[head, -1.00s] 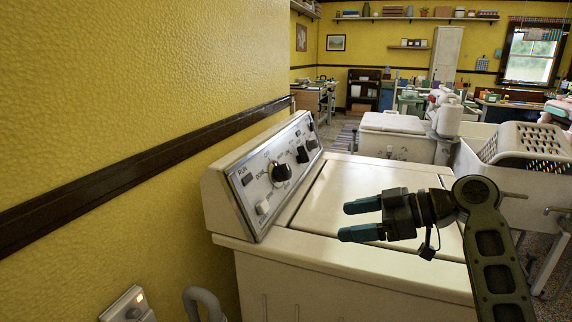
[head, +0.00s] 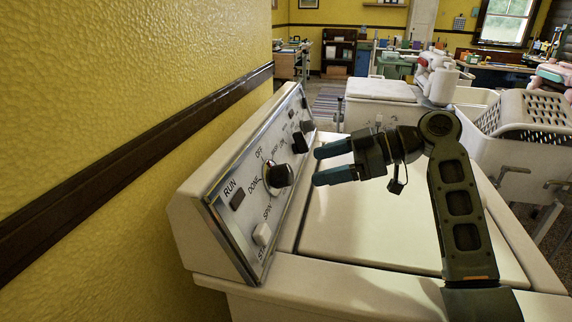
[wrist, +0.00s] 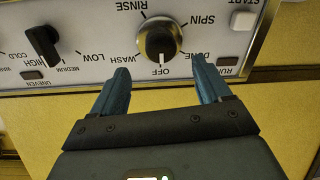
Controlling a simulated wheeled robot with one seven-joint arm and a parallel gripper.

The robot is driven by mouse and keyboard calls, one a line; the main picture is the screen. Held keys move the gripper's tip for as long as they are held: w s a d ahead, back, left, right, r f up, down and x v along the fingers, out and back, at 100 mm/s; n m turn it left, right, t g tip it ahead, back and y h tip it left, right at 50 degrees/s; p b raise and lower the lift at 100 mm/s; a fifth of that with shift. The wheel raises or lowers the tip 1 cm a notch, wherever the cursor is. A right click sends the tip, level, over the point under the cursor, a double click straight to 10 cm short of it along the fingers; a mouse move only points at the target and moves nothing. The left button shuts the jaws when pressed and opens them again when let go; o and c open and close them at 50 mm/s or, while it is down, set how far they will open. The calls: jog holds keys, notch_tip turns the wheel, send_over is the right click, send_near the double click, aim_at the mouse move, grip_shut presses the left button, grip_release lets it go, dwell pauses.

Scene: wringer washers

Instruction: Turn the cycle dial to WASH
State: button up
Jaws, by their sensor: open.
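The cycle dial (head: 279,174) is a round dark knob on the washer's slanted control panel (head: 236,228). WASH is printed beside OFF, on the side toward LOW; DONE, SPIN and RINSE are around the rest. My gripper (head: 318,166) is open and empty above the washer lid, its blue fingers pointing at the panel. In the wrist view the fingers (wrist: 159,68) lie either side of the dial's line, apart from it.
The START button (head: 262,234) and RUN lamp (head: 237,200) are near the dial. Another black knob (wrist: 45,45) with LOW, MEDIUM and HIGH sits beside it. The yellow wall (head: 120,80) is close behind the panel. A white basket (head: 540,108) stands to the right.

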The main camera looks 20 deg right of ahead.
aim_at(290, 173)
jog(key=p+x, duration=0.1)
jog(key=x, duration=0.6)
jog(key=shift+w+a+f, duration=0.1)
jog(key=shift+a, duration=0.1)
jog(key=shift+c, duration=0.2)
jog(key=c, duration=1)
jog(key=shift+m+p, duration=0.3)
jog(key=shift+p, duration=0.05)
